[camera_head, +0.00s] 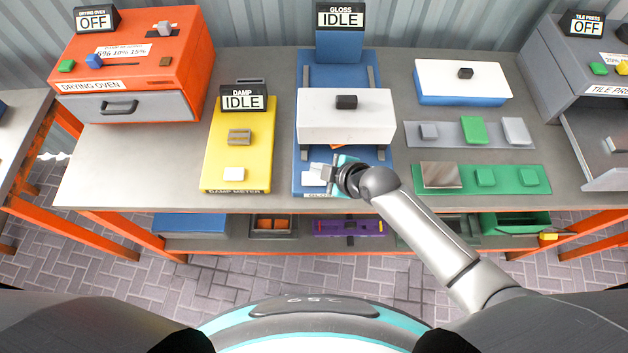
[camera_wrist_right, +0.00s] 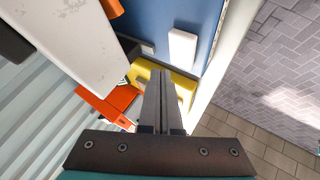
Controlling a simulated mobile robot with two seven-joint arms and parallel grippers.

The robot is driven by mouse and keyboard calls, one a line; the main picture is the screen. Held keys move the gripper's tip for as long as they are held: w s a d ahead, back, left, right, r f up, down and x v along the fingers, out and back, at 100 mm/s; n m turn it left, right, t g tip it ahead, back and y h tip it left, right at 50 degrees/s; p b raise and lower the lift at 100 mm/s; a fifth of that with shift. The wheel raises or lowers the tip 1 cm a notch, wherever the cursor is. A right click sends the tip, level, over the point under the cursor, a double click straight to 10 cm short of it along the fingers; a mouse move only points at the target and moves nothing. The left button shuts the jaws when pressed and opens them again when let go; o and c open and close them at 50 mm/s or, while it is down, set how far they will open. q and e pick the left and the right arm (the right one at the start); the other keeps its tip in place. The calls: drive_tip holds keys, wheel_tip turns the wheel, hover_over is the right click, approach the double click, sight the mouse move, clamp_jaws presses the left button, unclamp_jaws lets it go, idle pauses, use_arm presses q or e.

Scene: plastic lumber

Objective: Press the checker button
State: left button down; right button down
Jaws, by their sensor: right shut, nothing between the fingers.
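The blue checker (camera_head: 301,165) under the GLOSS sign stands at the middle of the bench, its display (camera_head: 340,20) reading IDLE. Its white button (camera_head: 312,178) is near the front edge, partly behind my gripper, and shows in the right wrist view (camera_wrist_right: 183,48). A white lid (camera_head: 345,120) with a black knob covers its middle. My right gripper (camera_head: 319,170) is shut and empty over the front of the checker, near the button. The right wrist view shows its closed fingers (camera_wrist_right: 160,85) apart from the button in the picture; contact cannot be told. My left gripper is not in view.
The yellow damp meter (camera_head: 251,145) stands to the left, with its own white button (camera_head: 234,174). An orange drying oven (camera_head: 185,55) is at far left. Grey (camera_head: 455,132) and green (camera_head: 462,192) trays with tiles lie at right. An orange piece (camera_head: 338,146) peeks from under the lid.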

sight(312, 174)
drive_tip(key=shift+f+b, duration=0.45)
drive_tip(key=shift+f, duration=0.4)
idle(1.4)
drive_tip(key=shift+f+b, duration=0.3)
drive_tip(key=shift+f, duration=0.1)
drive_tip(key=shift+f+b, duration=0.45)
drive_tip(key=shift+f, duration=0.1)
idle(0.5)
drive_tip(key=shift+r, duration=0.1)
drive_tip(key=shift+r+p, duration=0.85)
drive_tip(key=shift+p, duration=0.1)
wheel_tip(312, 174, up, 5)
drive_tip(key=p, duration=0.5)
drive_tip(key=shift+r, duration=0.1)
